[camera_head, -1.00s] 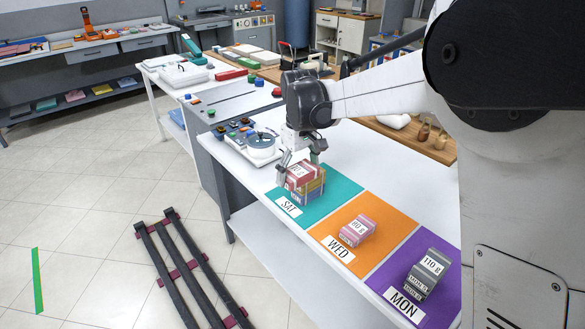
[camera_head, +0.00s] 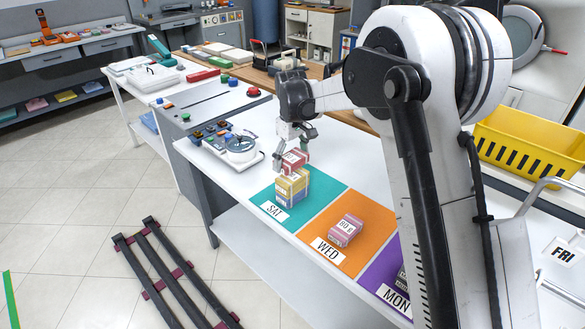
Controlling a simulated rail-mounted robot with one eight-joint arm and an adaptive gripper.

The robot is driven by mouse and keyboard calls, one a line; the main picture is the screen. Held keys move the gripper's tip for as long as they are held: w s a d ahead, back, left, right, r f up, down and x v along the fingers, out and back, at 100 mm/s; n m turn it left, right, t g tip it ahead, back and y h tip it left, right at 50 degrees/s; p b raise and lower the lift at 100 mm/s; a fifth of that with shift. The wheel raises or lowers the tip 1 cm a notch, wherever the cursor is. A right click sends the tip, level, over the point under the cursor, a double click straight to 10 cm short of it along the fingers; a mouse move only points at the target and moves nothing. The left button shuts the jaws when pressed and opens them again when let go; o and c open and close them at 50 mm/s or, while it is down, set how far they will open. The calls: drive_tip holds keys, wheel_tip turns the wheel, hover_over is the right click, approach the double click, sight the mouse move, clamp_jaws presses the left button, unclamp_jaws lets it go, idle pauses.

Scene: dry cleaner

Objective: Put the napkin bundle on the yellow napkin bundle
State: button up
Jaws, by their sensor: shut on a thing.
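A red napkin bundle (camera_head: 295,158) with a pale label is between the fingers of my gripper (camera_head: 293,151), which is shut on it. A yellow napkin bundle (camera_head: 291,190) with pale labels sits on the teal SAT mat (camera_head: 326,194). The red bundle is at the top of the yellow one, towards its back in the picture. I cannot tell if the two touch or if a small gap is left. The red bundle covers part of the yellow bundle's top.
A pink bundle (camera_head: 346,230) lies on the orange WED mat (camera_head: 372,216). A grey bundle on the purple MON mat (camera_head: 384,270) is mostly hidden by my arm. A white tray with a round dish (camera_head: 240,148) stands left of the teal mat. A yellow crate (camera_head: 530,145) is at right.

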sight(293, 175)
drive_tip(key=shift+w+d+f, duration=0.2)
drive_tip(key=shift+w+f, duration=0.1)
drive_tip(key=shift+f, duration=1.85)
drive_tip(key=shift+f, duration=0.2)
drive_tip(key=o, duration=1)
drive_tip(key=shift+o, duration=0.2)
drive_tip(key=shift+r, duration=0.15)
